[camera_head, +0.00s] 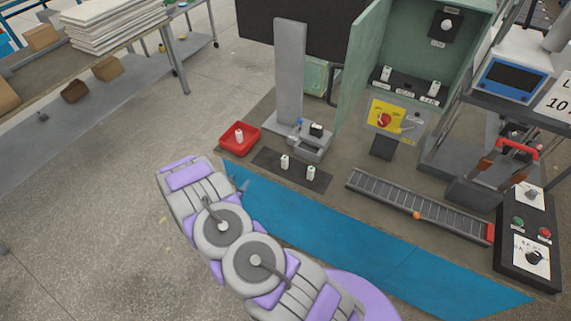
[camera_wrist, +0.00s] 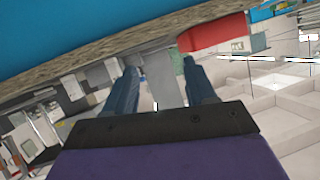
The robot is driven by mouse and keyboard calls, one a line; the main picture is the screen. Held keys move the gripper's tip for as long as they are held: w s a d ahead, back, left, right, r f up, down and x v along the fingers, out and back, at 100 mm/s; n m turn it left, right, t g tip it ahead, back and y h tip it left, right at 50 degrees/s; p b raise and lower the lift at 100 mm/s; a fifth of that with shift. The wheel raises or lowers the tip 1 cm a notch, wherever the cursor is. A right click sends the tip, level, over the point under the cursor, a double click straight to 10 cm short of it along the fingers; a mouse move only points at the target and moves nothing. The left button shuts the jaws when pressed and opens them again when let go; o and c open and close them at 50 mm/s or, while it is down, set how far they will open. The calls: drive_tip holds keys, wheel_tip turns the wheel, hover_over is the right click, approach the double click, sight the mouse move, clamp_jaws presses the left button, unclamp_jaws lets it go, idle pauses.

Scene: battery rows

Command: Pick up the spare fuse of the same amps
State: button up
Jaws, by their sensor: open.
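Two white spare fuses stand upright on a dark mat (camera_head: 262,160) on the bench, a left one (camera_head: 284,162) and a right one (camera_head: 311,173). Another white fuse (camera_head: 239,137) is in the red tray (camera_head: 225,143). Two more white fuses, left (camera_head: 386,74) and right (camera_head: 433,88), sit in the open green cabinet (camera_head: 357,70). Their amp markings are too small to read. My gripper (camera_wrist: 160,75) is open with nothing between its fingers. In the wrist view, the red tray (camera_wrist: 212,36) is beyond the right finger. In the head view, my arm mostly hides the gripper, near the bench's front edge.
A grey post (camera_head: 290,75) with a small device (camera_head: 312,140) stands behind the mat. A roller track (camera_head: 415,207) with an orange ball and a black control box (camera_head: 528,240) lie to the right. The blue bench front (camera_head: 390,265) is beside my arm.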

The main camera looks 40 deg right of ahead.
drive_tip(key=s+d+h, duration=0.5)
drive_tip(key=s+d, duration=0.1)
drive_tip(key=s, duration=0.1)
drive_tip(key=b, duration=0.2)
approach(286, 157)
drive_tip(key=x, duration=0.4)
drive_tip(key=f+x, duration=0.1)
drive_tip(key=x, duration=0.1)
drive_tip(key=shift+w+a+f, duration=0.1)
drive_tip(key=shift+w+a, duration=0.05)
drive_tip(key=shift+w, duration=0.3)
drive_tip(key=shift+s+b+x, duration=0.15)
drive_tip(key=shift+b+x, duration=0.05)
drive_tip(key=shift+x, duration=1.2)
drive_tip(key=shift+s+b+x, duration=0.15)
drive_tip(key=shift+x, duration=1.25)
clamp_jaws()
